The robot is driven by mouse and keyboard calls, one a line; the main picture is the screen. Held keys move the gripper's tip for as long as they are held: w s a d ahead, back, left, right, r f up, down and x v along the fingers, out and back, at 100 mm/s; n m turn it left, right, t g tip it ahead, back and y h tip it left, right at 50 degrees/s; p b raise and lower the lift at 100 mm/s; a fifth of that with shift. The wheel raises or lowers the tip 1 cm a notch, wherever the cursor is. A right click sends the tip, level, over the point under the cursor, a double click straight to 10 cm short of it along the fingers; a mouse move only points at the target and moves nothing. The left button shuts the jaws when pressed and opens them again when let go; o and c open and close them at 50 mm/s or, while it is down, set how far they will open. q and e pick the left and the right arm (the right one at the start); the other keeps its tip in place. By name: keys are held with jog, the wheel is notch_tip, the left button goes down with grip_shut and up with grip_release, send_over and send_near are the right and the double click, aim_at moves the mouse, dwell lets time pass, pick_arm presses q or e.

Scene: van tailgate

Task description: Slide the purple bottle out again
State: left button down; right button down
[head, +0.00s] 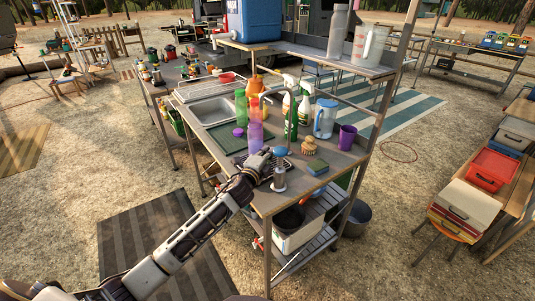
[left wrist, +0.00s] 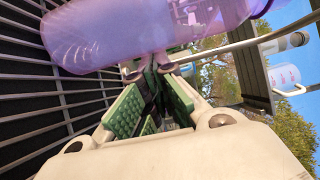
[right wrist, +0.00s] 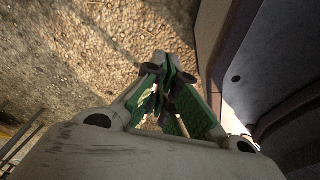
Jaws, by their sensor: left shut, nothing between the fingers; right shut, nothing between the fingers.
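The purple bottle (head: 255,128) is translucent and stands upright on the sink bench, beside the tap and at the far side of my left gripper (head: 265,155). It also shows large across the top of the left wrist view (left wrist: 110,30), just beyond the fingertips. My left gripper (left wrist: 150,70) is shut and empty, with its tips close to the bottle's side; I cannot tell whether they touch. My right gripper (right wrist: 167,75) is shut and empty, in the right wrist view only, above bare ground.
A green bottle (head: 240,107) stands behind the purple one. Spray bottles, a blue-white pitcher (head: 325,118), a purple cup (head: 347,137), a brush (head: 309,146) and a sponge (head: 318,167) crowd the right. A metal dispenser (head: 279,180) stands near the front. A shelf (head: 310,60) overhangs the back.

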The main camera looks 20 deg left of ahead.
aim_at(252, 151)
pick_arm(q)
jog(key=shift+a, duration=0.1)
